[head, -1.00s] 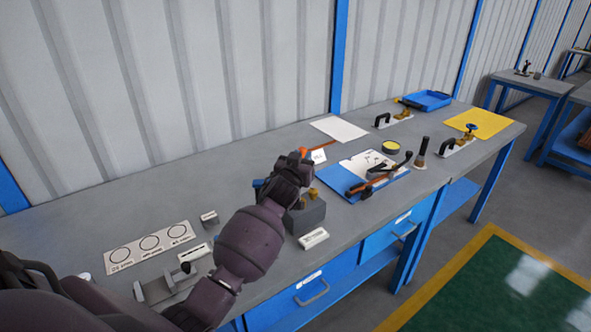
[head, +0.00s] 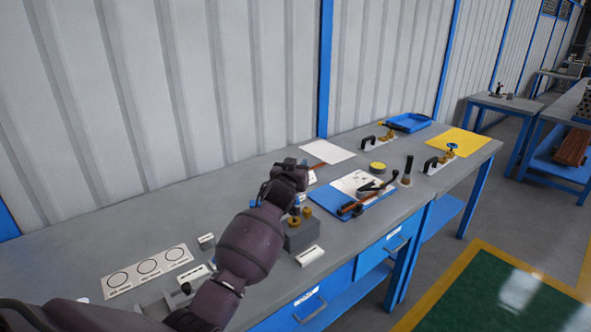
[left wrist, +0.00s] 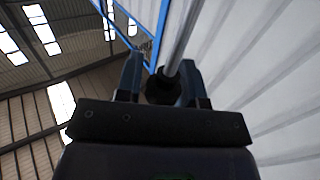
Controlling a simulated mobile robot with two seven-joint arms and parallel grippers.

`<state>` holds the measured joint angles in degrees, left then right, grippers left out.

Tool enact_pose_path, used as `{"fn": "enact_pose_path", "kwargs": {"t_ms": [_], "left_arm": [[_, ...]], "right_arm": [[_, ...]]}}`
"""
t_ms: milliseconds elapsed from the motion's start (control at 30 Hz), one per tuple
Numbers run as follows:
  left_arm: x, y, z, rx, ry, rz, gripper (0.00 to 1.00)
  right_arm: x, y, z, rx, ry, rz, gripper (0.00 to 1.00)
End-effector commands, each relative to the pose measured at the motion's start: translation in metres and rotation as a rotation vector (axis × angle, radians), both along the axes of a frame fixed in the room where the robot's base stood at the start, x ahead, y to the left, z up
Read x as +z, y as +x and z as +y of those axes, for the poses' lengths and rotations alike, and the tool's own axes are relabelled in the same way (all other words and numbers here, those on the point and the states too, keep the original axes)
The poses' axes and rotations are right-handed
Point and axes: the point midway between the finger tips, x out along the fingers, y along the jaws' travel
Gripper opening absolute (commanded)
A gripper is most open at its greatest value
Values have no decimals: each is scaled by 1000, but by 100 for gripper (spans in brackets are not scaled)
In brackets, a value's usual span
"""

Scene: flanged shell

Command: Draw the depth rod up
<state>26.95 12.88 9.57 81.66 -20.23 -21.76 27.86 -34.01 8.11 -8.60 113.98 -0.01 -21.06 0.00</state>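My left gripper (head: 290,172) is above and just behind a grey block (head: 302,235) with brass knobs (head: 300,214) on the bench. In the left wrist view my left gripper (left wrist: 160,84) has its two fingers close on either side of a dark round collar. A thin grey metal rod (left wrist: 181,40), which looks like the depth rod, rises from this collar past the right finger. The fingers look shut on it. In the head view the hand hides the rod. My right gripper is not in view.
A blue mat (head: 372,205) with tools lies right of the block. A white card with circles (head: 147,270) lies to the left. Clamps, a yellow sheet (head: 466,143) and a blue tray (head: 408,123) are at the right. The bench (head: 130,220) behind the card is clear.

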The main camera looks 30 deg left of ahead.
Motion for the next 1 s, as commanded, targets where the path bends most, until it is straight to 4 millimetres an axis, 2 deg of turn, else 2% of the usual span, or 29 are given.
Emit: {"fn": "enact_pose_path", "kwargs": {"t_ms": [33, 100, 367, 533, 1000], "left_arm": [[-1, 0, 0, 0, 0, 2, 43], [-2, 0, 0, 0, -1, 3, 51], [-4, -1, 0, 0, -2, 7, 51], [-4, -9, -2, 0, -1, 6, 51], [-4, -77, -19, 0, -2, 6, 51]], "right_arm": [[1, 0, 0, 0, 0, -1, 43], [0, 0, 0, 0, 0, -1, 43], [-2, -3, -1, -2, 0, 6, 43], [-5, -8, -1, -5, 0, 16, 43], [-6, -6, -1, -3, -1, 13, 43]]}}
